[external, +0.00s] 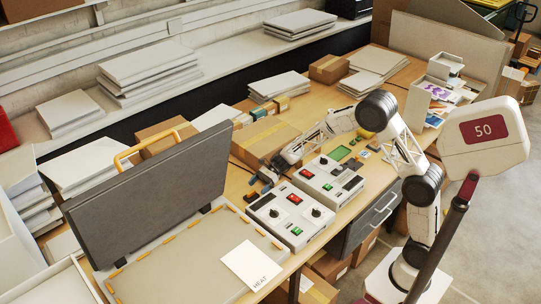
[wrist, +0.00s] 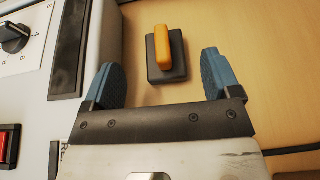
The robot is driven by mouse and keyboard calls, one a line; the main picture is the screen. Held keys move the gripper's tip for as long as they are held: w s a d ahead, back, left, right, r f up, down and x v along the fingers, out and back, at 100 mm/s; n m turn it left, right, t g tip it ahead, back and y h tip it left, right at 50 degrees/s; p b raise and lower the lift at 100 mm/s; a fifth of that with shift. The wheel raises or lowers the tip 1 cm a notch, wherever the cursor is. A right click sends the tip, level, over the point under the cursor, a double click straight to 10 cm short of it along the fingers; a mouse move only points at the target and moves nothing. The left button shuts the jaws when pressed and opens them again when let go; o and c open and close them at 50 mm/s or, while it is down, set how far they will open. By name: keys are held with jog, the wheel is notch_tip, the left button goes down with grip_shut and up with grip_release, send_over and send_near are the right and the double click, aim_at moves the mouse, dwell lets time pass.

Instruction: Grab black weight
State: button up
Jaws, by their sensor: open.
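The black weight (wrist: 178,72) is a flat dark block with an upright orange handle (wrist: 168,46). It sits on the wooden table in the wrist view. My gripper (wrist: 161,70) is open, with its two blue-padded fingers to the left and right of the weight's near part. Gaps show between the fingers and the weight, and nothing is held. In the external view my gripper (external: 260,179) is low over the table, beside the control boxes.
A white control box (wrist: 25,85) stands close to the left finger in the wrist view. In the external view two control boxes (external: 290,212) (external: 329,181), a cardboard box (external: 265,140) and a raised grey panel (external: 150,195) surround the gripper. Bare wood (wrist: 270,60) lies to the right.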

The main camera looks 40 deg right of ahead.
aim_at(254, 190)
jog(key=shift+x, duration=2.6)
jog(key=shift+w+f, duration=0.1)
jog(key=shift+w, duration=0.05)
jog(key=c, duration=1.4)
jog(key=shift+o, duration=0.2)
jog(key=shift+r, duration=0.2)
jog(key=shift+r, duration=4.9)
